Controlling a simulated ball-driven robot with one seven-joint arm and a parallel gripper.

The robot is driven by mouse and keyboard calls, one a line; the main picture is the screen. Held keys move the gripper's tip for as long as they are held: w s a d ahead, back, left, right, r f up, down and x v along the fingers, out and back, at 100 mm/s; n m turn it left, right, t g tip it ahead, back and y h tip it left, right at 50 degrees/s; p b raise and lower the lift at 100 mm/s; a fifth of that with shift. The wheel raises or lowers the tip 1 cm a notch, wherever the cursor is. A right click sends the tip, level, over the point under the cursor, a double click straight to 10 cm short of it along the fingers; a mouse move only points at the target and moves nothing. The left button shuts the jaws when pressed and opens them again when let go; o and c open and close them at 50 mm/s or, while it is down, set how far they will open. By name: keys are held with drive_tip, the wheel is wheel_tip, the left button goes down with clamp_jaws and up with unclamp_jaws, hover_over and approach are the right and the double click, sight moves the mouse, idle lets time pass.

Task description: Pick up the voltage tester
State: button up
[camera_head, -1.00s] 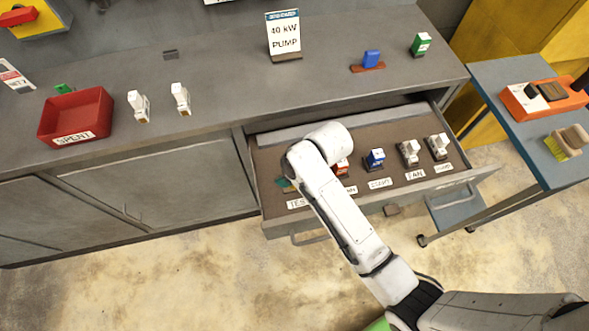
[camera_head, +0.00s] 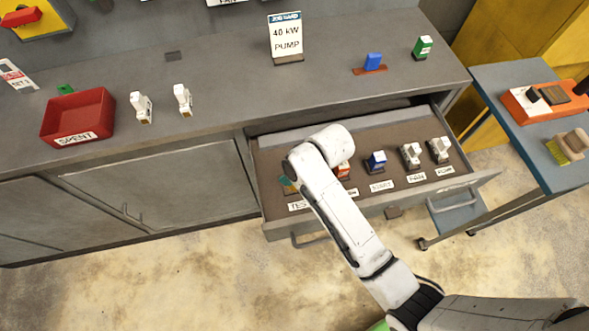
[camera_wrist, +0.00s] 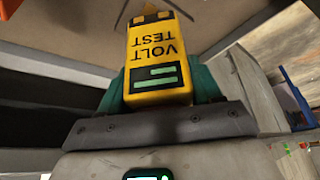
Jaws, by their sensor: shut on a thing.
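The voltage tester (camera_wrist: 158,62) is a yellow block marked VOLT TEST, with a dark panel of green bars, in the wrist view. My gripper (camera_wrist: 158,90) is shut on it, with a teal finger on each side. In the head view my white arm reaches over the left part of the open drawer (camera_head: 360,206) and hides most of the gripper. A small teal piece of the gripper (camera_head: 288,185) shows beside the arm, above a partly hidden label starting TES (camera_head: 299,205). I cannot tell if the tester touches the drawer floor.
Blue (camera_head: 376,160) and white (camera_head: 411,155) fuse-like pieces stand in the drawer to the right. On the counter are a red SPENT bin (camera_head: 78,115), two white pieces and a PUMP sign (camera_head: 286,38). A blue cart (camera_head: 510,125) stands right.

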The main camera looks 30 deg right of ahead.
drive_tip(key=shift+r, duration=0.5)
wheel_tip(320, 180, up, 3)
drive_tip(key=shift+s+f+b, duration=0.15)
drive_tip(key=shift+b, duration=0.2)
drive_tip(key=s+d+r, duration=0.4)
drive_tip(key=s+r, duration=0.5)
drive_tip(key=s, duration=0.4)
drive_tip(key=shift+d+r+b, duration=0.2)
drive_tip(key=shift+b, duration=0.25)
